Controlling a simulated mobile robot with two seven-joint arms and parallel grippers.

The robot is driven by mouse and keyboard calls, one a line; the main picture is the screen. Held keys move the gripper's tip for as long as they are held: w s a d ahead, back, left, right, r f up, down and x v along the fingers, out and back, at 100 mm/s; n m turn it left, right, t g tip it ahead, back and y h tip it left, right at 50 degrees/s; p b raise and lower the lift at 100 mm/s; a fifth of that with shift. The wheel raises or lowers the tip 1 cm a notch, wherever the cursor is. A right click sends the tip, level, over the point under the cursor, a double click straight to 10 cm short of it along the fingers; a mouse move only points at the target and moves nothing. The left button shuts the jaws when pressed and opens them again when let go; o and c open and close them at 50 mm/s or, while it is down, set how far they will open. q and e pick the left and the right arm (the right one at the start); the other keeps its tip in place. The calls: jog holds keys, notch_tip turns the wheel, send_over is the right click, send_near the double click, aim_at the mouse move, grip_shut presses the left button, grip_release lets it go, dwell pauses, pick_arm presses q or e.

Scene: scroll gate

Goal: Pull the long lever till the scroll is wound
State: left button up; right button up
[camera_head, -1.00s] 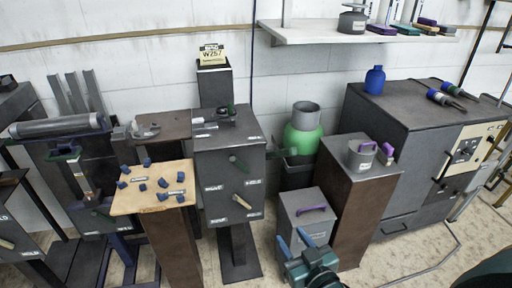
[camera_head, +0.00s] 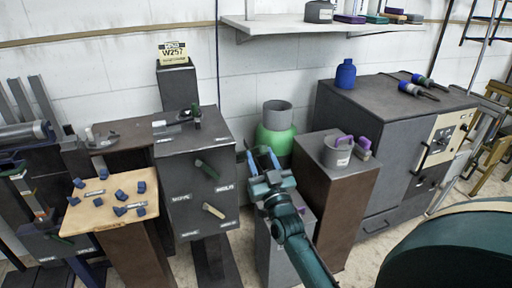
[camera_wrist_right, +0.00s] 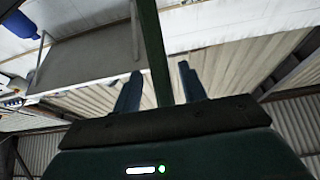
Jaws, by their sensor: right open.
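A grey box on a post (camera_head: 200,140) carries a dark green handle (camera_head: 206,169) and, below it, a cream handle (camera_head: 213,210) on its front. I cannot tell which is the long lever; the labels are too small to read. A grey roller (camera_head: 24,133), perhaps the scroll, lies at the far left, cut off by the picture edge. My right gripper (camera_head: 262,160) is open and empty, to the right of the box and apart from both handles. Its blue fingers (camera_wrist_right: 159,90) point upward in the wrist view, with a dark green bar between them. My left gripper is not in view.
A wooden board with blue pieces (camera_head: 85,215) stands left of the box. A green canister (camera_head: 276,140) and a brown pedestal with a grey mug (camera_head: 337,152) stand near my right gripper. A large dark cabinet (camera_head: 380,130) is at the right, below a wall shelf (camera_head: 290,27).

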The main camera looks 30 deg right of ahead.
aim_at(256, 148)
jog(key=shift+x, duration=2)
jog(key=shift+c, duration=0.3)
jog(key=shift+f, duration=0.1)
grip_shut()
